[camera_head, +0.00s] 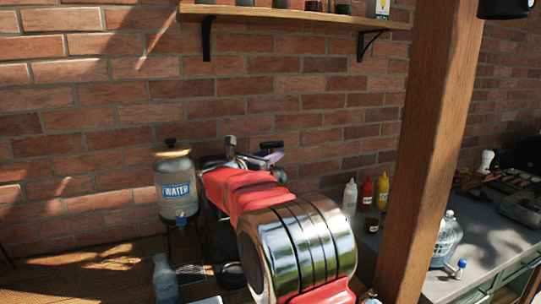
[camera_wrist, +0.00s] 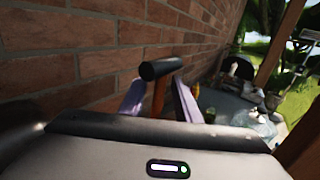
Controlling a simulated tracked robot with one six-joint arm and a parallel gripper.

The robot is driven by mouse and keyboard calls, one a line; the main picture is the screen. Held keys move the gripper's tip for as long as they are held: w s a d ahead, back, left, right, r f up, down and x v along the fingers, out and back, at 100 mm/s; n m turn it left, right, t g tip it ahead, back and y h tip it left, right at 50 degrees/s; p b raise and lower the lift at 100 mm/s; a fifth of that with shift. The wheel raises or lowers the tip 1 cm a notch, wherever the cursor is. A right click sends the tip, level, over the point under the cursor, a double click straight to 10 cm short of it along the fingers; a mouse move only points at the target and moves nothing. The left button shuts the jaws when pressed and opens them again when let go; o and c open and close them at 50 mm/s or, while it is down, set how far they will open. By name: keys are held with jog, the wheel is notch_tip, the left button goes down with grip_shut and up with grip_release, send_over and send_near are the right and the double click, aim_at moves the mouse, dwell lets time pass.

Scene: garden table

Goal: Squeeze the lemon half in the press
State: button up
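In the head view my red and metal arm reaches over the table and hides most of the press. A metal upright with a rounded top (camera_head: 231,141), which seems part of the press, stands beyond the arm. A dark bar (camera_wrist: 160,69), probably the press handle, lies across the tips of my gripper (camera_wrist: 159,92) in the wrist view. The two purple fingers are apart, with a gap between them. I cannot tell whether they touch the bar. In the head view only part of my gripper (camera_head: 268,156) shows. The lemon half is not visible.
A water dispenser (camera_head: 174,186) stands left of my arm, with a glass bottle (camera_head: 165,279) in front. Squeeze bottles in white, red (camera_head: 366,193) and yellow stand to the right, near a wooden post (camera_head: 430,150). The brick wall (camera_head: 110,130) is close behind.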

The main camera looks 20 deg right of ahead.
grip_shut()
dwell(0.3)
jog(key=shift+a, duration=0.2)
jog(key=shift+s+a, duration=0.1)
